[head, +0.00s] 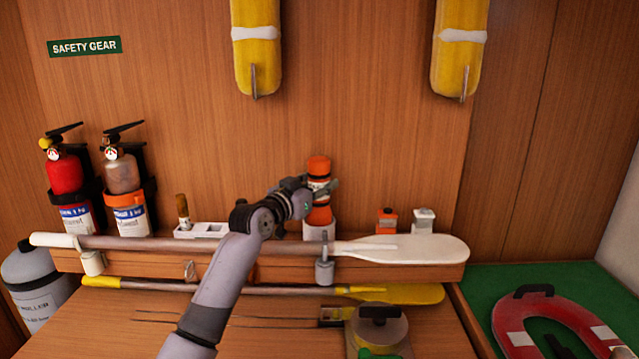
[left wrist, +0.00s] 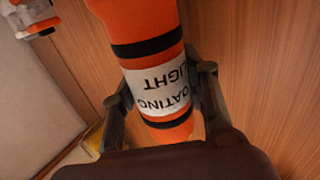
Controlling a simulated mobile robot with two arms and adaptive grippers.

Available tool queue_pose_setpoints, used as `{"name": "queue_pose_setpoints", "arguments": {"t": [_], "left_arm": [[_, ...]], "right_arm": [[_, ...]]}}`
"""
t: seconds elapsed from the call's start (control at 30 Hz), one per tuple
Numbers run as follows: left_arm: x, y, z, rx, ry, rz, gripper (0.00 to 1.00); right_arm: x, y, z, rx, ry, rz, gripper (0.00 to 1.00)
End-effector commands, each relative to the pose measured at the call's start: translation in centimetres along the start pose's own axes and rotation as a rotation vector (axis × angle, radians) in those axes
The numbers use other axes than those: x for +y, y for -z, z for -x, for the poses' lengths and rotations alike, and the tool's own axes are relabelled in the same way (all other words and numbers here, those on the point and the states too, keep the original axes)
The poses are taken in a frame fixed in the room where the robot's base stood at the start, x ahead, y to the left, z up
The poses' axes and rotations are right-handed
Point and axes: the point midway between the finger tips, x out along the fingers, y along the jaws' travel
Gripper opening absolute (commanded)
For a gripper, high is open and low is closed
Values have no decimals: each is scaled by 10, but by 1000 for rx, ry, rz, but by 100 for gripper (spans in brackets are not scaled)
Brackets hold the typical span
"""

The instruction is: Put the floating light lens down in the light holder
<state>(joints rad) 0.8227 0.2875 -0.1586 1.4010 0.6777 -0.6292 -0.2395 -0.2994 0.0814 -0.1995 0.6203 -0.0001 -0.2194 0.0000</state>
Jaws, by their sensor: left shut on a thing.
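The floating light (head: 319,168) is an orange cylinder with black bands and a white label. It stands about upright above the small white light holder (head: 317,231) on the shelf. My left gripper (head: 321,186) is shut around its middle. In the left wrist view the light (left wrist: 140,25) fills the space between the fingers (left wrist: 163,98), and its label lettering reads upside down. Its lower end is at the holder's rim; I cannot tell whether it is inside or just above. No lens shows clearly. My right gripper is not in view.
A white-bladed paddle (head: 410,249) lies along the shelf front, just before the holder. An orange item (head: 387,222) and a white bracket (head: 423,221) stand to the right. A white tray (head: 202,230) and fire extinguishers (head: 127,185) stand to the left.

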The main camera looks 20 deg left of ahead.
Motion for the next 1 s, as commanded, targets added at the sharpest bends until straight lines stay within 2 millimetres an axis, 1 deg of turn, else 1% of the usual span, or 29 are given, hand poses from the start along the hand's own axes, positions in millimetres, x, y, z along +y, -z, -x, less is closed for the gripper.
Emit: {"name": "queue_pose_setpoints", "arguments": {"t": [0.03, 0.13, 0.17, 0.4, 0.5, 0.7, 0.73, 0.8, 0.93, 1.0], "left_arm": [[0, 3, 0, 6, 0, -1, 0], [0, 3, 0, 6, 0, -1, 0], [0, 3, 0, 6, 0, -1, 42], [0, 2, 0, 3, 0, -1, 58], [0, 1, 0, 2, 0, 0, 65], [0, 1, 0, 1, 0, 0, 65], [0, -3, 0, -6, 0, 0, 65], [0, -3, 1, -5, 0, 0, 65], [0, -2, 9, -3, 0, -1, 65], [0, -2, 18, -2, 1, -2, 65]], "right_arm": [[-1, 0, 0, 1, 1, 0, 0], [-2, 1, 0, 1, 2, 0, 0], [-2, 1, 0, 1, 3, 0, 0], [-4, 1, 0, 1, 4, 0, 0], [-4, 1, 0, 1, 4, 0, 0], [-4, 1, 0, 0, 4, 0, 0], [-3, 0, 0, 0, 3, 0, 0], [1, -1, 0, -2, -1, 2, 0], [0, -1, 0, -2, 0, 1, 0], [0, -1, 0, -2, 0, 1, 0]]}}
